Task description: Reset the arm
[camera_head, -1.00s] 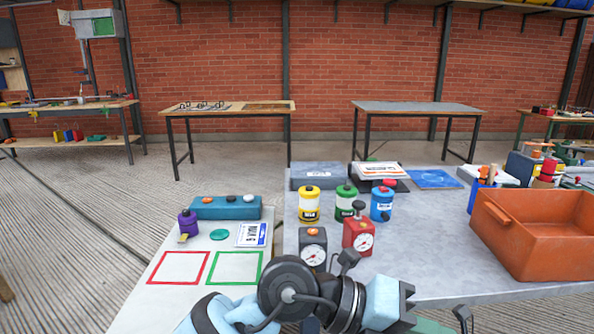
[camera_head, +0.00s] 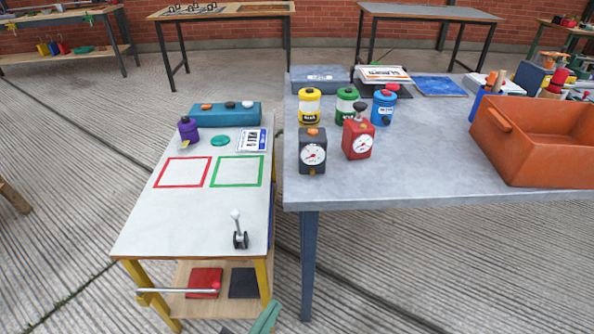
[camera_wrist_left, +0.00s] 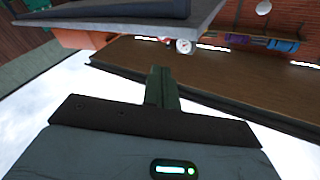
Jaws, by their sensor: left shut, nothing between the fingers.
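My left gripper (camera_head: 265,318) shows only as green fingertips at the bottom edge of the head view, below the front of the white table. In the left wrist view its green fingers (camera_wrist_left: 162,88) are together, with nothing between them. The rest of the left arm is out of the head view. My right gripper is in neither view.
The white table (camera_head: 135,235) bears red and green outlined squares, a purple canister (camera_head: 188,130) and a small lever (camera_head: 240,238). The grey table (camera_head: 420,180) bears canisters, two gauges and an orange crate (camera_head: 535,150). Its front middle is clear.

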